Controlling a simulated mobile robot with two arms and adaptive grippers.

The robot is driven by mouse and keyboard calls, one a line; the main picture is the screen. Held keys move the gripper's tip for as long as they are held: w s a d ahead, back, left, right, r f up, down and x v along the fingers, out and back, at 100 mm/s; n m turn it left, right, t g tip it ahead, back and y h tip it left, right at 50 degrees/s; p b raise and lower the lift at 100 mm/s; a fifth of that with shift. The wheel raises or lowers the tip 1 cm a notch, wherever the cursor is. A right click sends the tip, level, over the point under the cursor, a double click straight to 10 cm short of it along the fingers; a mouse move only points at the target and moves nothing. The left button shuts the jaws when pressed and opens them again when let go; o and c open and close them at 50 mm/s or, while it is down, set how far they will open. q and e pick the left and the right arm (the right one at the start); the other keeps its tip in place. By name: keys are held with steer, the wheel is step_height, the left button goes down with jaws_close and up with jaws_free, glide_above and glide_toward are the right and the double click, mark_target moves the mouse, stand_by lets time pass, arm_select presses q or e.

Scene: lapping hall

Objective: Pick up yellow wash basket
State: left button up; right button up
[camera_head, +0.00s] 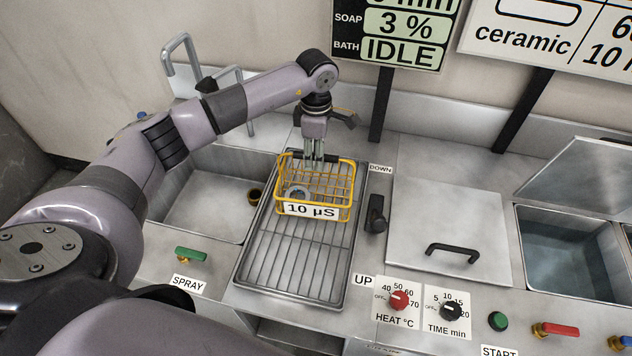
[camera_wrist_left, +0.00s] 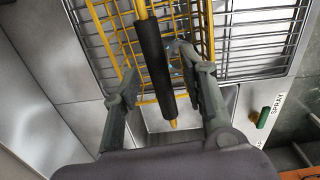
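The yellow wire wash basket (camera_head: 312,209), with a white "10 µS" label on its front, stands upright on a slatted metal rack. A grey ring-like part (camera_head: 297,193) lies inside it. My left gripper (camera_head: 315,155) points down at the basket's far side. In the left wrist view, the basket's black handle grip (camera_wrist_left: 154,65) lies between the two fingers of my left gripper (camera_wrist_left: 163,88). The fingers are apart, with a visible gap on both sides of the grip. The right gripper is not in view.
The slatted rack (camera_head: 290,265) has bare room in front of the basket. An empty sink (camera_head: 205,200) is at left, and a black lever (camera_head: 376,215) stands close at right. A lidded tank (camera_head: 450,215) and an open water tank (camera_head: 572,250) are further right.

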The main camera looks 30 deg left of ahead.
arm_select(q)
steer(key=shift+f, duration=0.8)
steer(key=shift+c, duration=0.4)
jaws_close()
steer(key=shift+r, duration=0.15)
